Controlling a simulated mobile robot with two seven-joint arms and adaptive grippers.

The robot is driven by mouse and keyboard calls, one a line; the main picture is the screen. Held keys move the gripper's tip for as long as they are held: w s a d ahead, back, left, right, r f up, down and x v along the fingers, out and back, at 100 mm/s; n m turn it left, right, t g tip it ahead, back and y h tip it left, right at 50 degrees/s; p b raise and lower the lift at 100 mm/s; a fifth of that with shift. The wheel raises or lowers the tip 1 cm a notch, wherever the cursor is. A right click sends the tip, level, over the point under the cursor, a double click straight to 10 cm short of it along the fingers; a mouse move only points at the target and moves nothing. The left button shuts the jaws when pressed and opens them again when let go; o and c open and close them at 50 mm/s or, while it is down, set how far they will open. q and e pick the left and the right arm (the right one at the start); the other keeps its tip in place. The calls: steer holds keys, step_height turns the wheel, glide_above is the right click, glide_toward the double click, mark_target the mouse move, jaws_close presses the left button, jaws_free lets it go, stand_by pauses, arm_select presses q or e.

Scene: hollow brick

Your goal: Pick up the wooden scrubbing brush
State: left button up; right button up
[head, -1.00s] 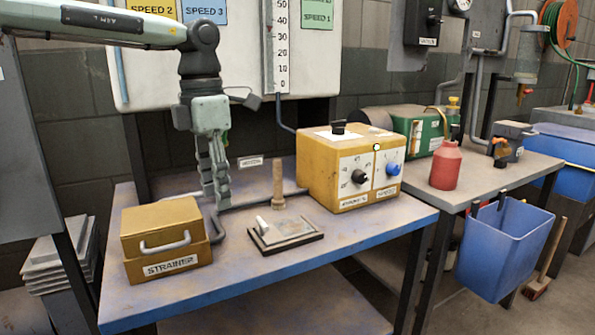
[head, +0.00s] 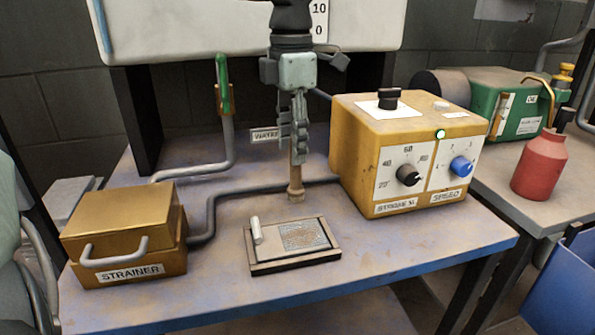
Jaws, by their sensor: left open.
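An upright wooden piece (head: 296,184), with a slim shaft and wider foot, stands on the blue-edged table (head: 398,246) behind the flat plate. It may be the wooden scrubbing brush; I see no bristles. My left gripper (head: 299,160) points down, its open fingers in front of the shaft's upper part and hiding it. I cannot tell whether the fingers touch it or whether the shaft is between them. My right gripper is not in view.
A framed plate (head: 292,262) with a small lever lies in front. A brown strainer box (head: 125,215) stands left, and a yellow control box (head: 350,150) close on the right. A grey pipe (head: 210,205) runs behind. The table's front strip is clear.

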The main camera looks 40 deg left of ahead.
mark_target(296, 189)
arm_select(q)
steer(key=f, duration=0.4)
steer(key=shift+w+d+f, duration=0.1)
steer(key=shift+d+f, duration=0.1)
steer(key=shift+d, duration=0.15)
jaws_close()
